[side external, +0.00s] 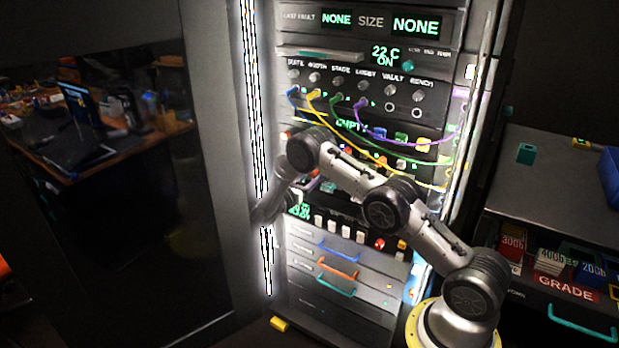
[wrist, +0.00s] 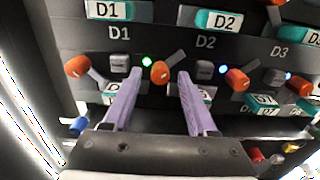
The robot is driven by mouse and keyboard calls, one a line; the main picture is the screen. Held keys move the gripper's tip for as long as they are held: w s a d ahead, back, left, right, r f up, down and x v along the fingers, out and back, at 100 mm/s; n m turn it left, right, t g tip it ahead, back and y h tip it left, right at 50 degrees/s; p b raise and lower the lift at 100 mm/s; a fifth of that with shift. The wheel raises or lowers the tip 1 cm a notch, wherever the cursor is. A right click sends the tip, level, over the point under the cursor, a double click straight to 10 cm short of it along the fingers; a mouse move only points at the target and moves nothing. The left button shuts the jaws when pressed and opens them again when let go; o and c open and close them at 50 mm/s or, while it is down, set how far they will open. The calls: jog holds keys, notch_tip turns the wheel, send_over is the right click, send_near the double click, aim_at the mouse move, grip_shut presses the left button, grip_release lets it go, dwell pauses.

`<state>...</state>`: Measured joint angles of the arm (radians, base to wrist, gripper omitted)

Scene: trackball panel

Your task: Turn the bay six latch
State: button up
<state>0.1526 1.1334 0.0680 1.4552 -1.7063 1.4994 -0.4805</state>
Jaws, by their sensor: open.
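In the wrist view the panel has a row of orange latch knobs with short grey bars, by labels D1, D2 and D3. One orange latch (wrist: 160,72) shows between the fingertips of my gripper (wrist: 158,79), beside a green light (wrist: 147,61). My gripper is open, its two pale purple fingers apart. I cannot tell whether the fingers touch the panel. Another orange latch (wrist: 77,67) is to the left and one (wrist: 237,80) to the right. The fingers partly hide the labels below, so I cannot read which latch belongs to bay six.
Teal label holders (wrist: 219,20) run above the latches. Blue lights (wrist: 222,69) show by the latches to the right. In the side view, coloured cables (side external: 375,135) hang across the rack above my arm, and a dark glass door (side external: 110,200) stands open at left.

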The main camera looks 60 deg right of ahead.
grip_shut()
jog(key=shift+m, duration=0.4)
jog(key=m, duration=0.3)
jog(key=shift+m, duration=0.3)
jog(key=m, duration=0.4)
jog(key=shift+w+m, duration=0.1)
jog(key=shift+m, duration=0.2)
jog(key=m, duration=0.4)
jog(key=shift+m, duration=0.3)
jog(key=shift+r+m, duration=0.1)
jog(key=shift+m, duration=2.1)
